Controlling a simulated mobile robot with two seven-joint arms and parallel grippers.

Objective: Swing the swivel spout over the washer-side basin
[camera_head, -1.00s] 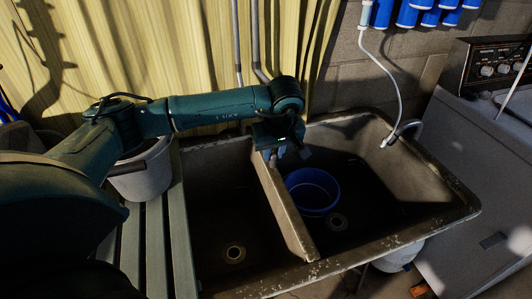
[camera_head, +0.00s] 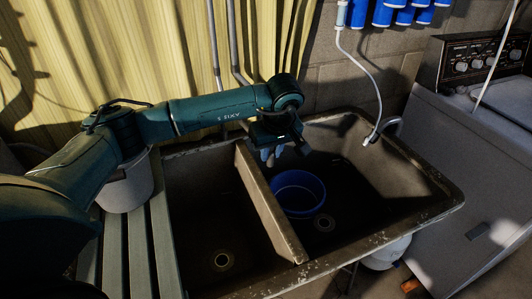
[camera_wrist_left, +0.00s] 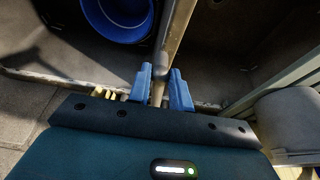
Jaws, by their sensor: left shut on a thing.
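My left gripper (camera_head: 271,156) is over the back of the double sink, near the top of the divider (camera_head: 270,205). In the left wrist view its blue fingertips (camera_wrist_left: 160,88) are closed on a narrow metal-coloured piece between them, which appears to be the swivel spout (camera_wrist_left: 157,94). In the head view the spout is hidden behind the gripper and wrist. The washer-side basin (camera_head: 375,175) is the right one, with a blue tub (camera_head: 299,208) in it. The other basin (camera_head: 205,210) is empty. My right gripper is not in view.
The washer (camera_head: 465,170) stands right of the sink. A white hose (camera_head: 372,75) hangs to the sink's back right rim. A grey bucket (camera_head: 128,188) stands on a slatted bench (camera_head: 138,245) at left. A yellow curtain (camera_head: 140,50) and pipes are behind.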

